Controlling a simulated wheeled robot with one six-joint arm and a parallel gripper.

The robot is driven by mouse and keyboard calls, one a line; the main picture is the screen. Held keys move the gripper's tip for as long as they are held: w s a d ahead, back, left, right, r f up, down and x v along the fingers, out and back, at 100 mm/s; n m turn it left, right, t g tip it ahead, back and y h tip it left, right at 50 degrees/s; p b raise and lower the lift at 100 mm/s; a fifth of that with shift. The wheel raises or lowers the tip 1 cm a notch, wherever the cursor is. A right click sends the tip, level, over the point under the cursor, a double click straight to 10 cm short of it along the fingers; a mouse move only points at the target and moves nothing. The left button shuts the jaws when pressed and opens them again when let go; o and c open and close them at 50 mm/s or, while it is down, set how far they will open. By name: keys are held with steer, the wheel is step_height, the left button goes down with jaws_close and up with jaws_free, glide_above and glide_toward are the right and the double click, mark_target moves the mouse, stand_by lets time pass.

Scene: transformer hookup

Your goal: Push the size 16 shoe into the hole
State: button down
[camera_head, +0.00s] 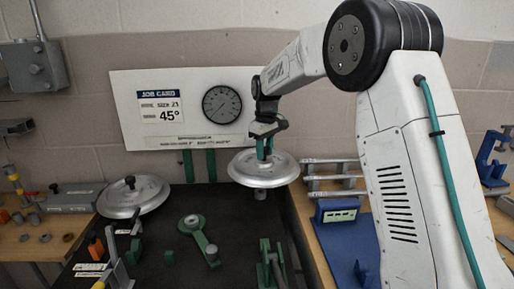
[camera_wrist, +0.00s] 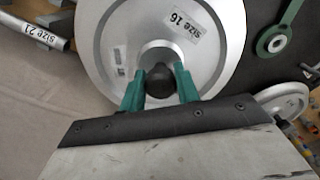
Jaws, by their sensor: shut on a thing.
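The size 16 shoe (camera_head: 250,172) is a silver disc with a dark round knob on top. In the wrist view its label "size 16" shows on the disc (camera_wrist: 100,45). My gripper (camera_head: 265,146) is shut on the knob, with green fingers on both sides of it in the wrist view (camera_wrist: 159,84). The shoe hangs roughly level above the dark bench, with a short stub (camera_head: 260,194) showing below it. I cannot make out the hole; the shoe may cover it.
A second silver disc (camera_head: 134,197) with a dark knob stands at the left. A green lever with a ring (camera_head: 192,222) and a green clamp (camera_head: 271,262) are on the dark bench. Labelled tubes (camera_head: 330,178) lie on a rack at right, near a blue box (camera_head: 338,210).

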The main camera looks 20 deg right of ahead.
mark_target(261, 166)
steer(key=shift+a, duration=0.75)
steer(key=shift+d+f, duration=0.1)
steer(key=shift+f, duration=2.85)
steer(key=shift+f, duration=1.55)
steer(key=c, duration=0.9)
jaws_free()
steer(key=shift+s, duration=0.1)
steer(key=shift+c, duration=0.2)
steer(key=shift+r, duration=2.5)
